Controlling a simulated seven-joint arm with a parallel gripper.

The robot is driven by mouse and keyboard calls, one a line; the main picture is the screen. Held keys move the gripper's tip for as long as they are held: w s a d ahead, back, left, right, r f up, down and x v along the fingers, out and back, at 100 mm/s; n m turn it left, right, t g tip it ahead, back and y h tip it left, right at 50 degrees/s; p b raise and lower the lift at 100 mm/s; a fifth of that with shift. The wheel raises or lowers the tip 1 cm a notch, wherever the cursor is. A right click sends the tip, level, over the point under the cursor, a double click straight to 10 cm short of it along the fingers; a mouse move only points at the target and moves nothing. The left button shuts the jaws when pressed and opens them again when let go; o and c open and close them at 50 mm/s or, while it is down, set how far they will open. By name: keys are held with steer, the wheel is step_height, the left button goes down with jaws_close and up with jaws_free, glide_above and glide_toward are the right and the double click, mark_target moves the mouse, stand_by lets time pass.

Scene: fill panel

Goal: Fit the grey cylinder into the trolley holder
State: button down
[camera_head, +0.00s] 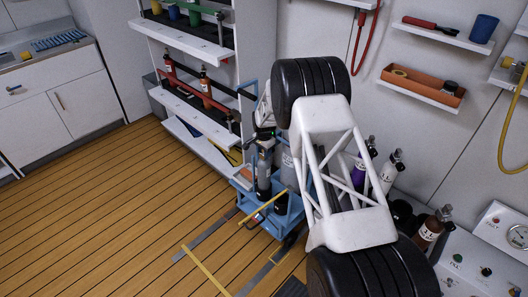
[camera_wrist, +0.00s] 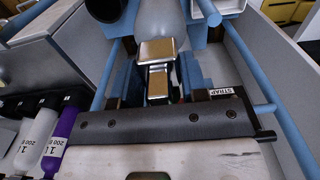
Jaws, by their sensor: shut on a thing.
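The grey cylinder (camera_wrist: 163,18) shows at the top of the wrist view, right beyond my fingertips. My gripper (camera_wrist: 157,66) is shut on it; the exact contact is partly hidden by the fingers. In the head view my gripper (camera_head: 265,136) is over the blue trolley (camera_head: 268,216), and grey cylinder bodies show below and beside it, partly hidden by my arm. In the wrist view blue trolley rails (camera_wrist: 246,72) run on both sides of the fingers, with a label reading STRAP (camera_wrist: 222,91) at right. The cylinder's bottom and its seat in the holder are hidden.
Purple (camera_head: 358,172) and white (camera_head: 390,172) cylinders stand behind my arm, with a brown one (camera_head: 432,228) at right. A shelf rack (camera_head: 195,105) with bottles is close left of the trolley. The wooden floor (camera_head: 110,200) at left is clear.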

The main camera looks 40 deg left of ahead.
steer(key=shift+a+f, duration=0.1)
steer(key=shift+f, duration=0.35)
stand_by(0.5)
steer(key=c, duration=0.7)
jaws_free()
steer(key=shift+o, duration=0.7)
steer(key=shift+f, duration=0.3)
steer(key=shift+r, duration=4.1)
